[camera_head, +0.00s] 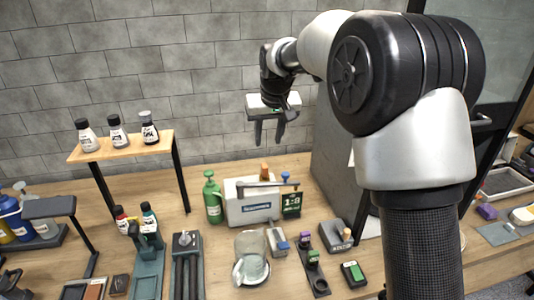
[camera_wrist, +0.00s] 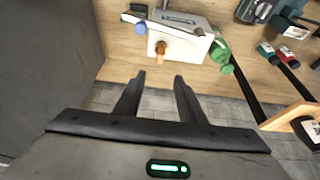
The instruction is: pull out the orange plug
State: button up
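The orange plug (camera_head: 265,172) stands up at the back of the top of a white box-shaped machine (camera_head: 246,205) on the table. In the wrist view the orange plug (camera_wrist: 161,48) sits on the machine's near face (camera_wrist: 188,44), in front of my fingertips and apart from them. My gripper (camera_head: 270,132) hangs high above the machine, fingers pointing down. In the wrist view my gripper (camera_wrist: 160,76) has its two fingers spread with nothing between them. Nothing hides the plug in the wrist view.
A green bottle (camera_head: 213,198) stands left of the machine, and a blue-knobbed part (camera_head: 285,176) is at its right. A wooden shelf (camera_head: 120,150) with small bottles is farther left. A glass jar (camera_head: 251,255) stands in front. A grey panel (camera_head: 340,160) rises at the right.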

aim_at(265, 166)
jog(key=p+x, duration=0.1)
jog(key=x, duration=1.5)
jog(key=shift+s, duration=0.1)
grip_shut()
